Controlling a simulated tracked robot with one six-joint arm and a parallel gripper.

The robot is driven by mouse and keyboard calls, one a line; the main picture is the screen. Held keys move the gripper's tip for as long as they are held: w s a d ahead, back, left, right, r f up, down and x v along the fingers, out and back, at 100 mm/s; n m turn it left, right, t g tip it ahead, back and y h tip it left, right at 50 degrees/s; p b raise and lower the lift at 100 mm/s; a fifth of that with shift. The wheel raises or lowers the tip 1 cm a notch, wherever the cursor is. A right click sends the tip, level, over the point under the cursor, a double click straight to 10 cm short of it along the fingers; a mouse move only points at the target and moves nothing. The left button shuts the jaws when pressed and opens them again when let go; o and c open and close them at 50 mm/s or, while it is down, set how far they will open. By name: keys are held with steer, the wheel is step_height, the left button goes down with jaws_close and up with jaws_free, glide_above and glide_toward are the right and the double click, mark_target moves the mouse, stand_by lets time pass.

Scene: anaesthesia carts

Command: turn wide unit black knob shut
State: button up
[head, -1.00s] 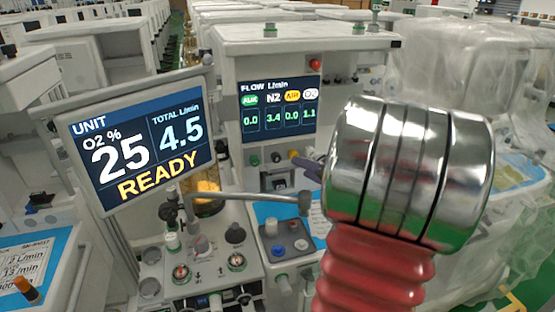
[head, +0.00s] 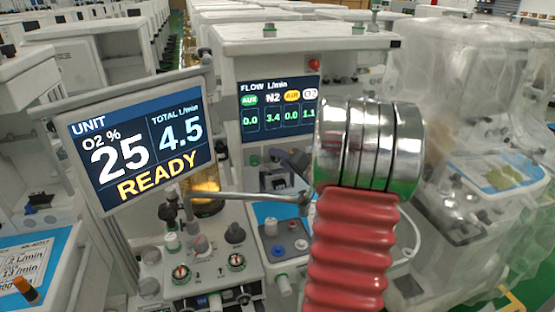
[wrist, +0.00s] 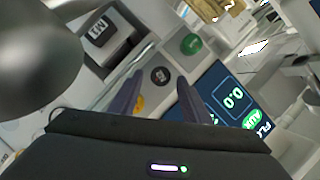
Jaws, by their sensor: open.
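The wide unit (head: 300,45) stands behind the tilted screen, with a flow display reading AUX 0.0, N2 3.4, AIR 0.0 and O2 1.1. Below that display is a row of knobs. The black knob (wrist: 160,75) shows in the wrist view, just beyond the gap between my fingertips. My gripper (wrist: 157,88) is open and empty, with one finger on either side of that gap. In the head view my gripper (head: 284,156) is in front of the knob row and hides much of it. I cannot tell whether a finger touches the knob.
A green knob (wrist: 191,44) and a partly hidden yellow knob (wrist: 138,103) flank the black one. The tilted READY screen (head: 142,140) stands at left. A grey bar (head: 250,197) runs below the knobs. Plastic-wrapped carts (head: 470,120) are at right.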

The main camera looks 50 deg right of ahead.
steer(key=shift+x, duration=0.9)
steer(key=c, duration=1)
steer(key=shift+c, duration=0.2)
